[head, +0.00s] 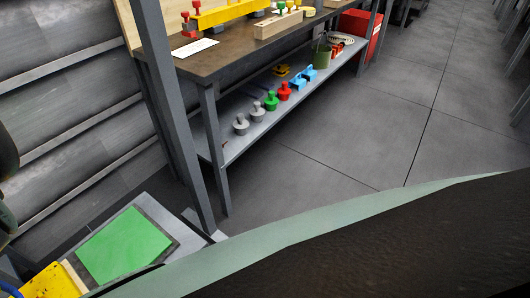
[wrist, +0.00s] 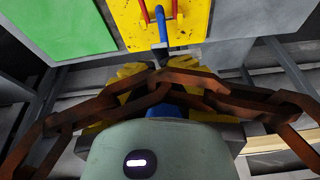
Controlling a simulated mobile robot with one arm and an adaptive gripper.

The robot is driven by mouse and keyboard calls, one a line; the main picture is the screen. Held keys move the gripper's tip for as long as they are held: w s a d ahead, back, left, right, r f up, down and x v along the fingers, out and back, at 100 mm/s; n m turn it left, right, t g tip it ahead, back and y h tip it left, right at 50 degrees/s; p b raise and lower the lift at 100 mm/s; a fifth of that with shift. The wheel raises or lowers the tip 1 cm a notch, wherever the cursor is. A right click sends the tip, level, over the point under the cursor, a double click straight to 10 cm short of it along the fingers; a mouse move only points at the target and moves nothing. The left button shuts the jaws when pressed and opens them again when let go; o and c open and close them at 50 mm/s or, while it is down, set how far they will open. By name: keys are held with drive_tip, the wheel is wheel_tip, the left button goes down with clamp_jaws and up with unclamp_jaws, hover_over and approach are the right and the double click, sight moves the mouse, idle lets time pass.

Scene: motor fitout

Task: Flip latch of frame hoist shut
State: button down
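In the wrist view a yellow plate (wrist: 193,28) stands at the top centre, with a red bar (wrist: 144,12) and a blue rod (wrist: 162,24) on its face. This may be the hoist's latch, but I cannot tell whether it is open or shut. A rusty chain (wrist: 195,78) crosses the view below the plate. A pale grey-green housing with a lit indicator, which looks like part of my gripper (wrist: 160,150), fills the bottom centre. In the head view a yellow part (head: 48,282) shows at the bottom left corner.
A green panel (head: 126,243) lies beside the yellow part; it also shows in the wrist view (wrist: 55,25). A workbench (head: 235,55) with a lower shelf (head: 230,148) of coloured knobbed pieces stands behind. A red box (head: 360,30) is further back. The floor (head: 370,130) at right is clear.

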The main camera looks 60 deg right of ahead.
drive_tip(key=shift+a+p, duration=0.15)
drive_tip(key=shift+p, duration=0.45)
drive_tip(key=shift+a+f+p, duration=0.1)
drive_tip(key=shift+a+p, duration=0.05)
drive_tip(key=shift+p, duration=0.25)
drive_tip(key=shift+s+a+f+t+p, duration=0.15)
drive_tip(key=shift+t+p, duration=0.25)
drive_tip(key=shift+p, duration=0.2)
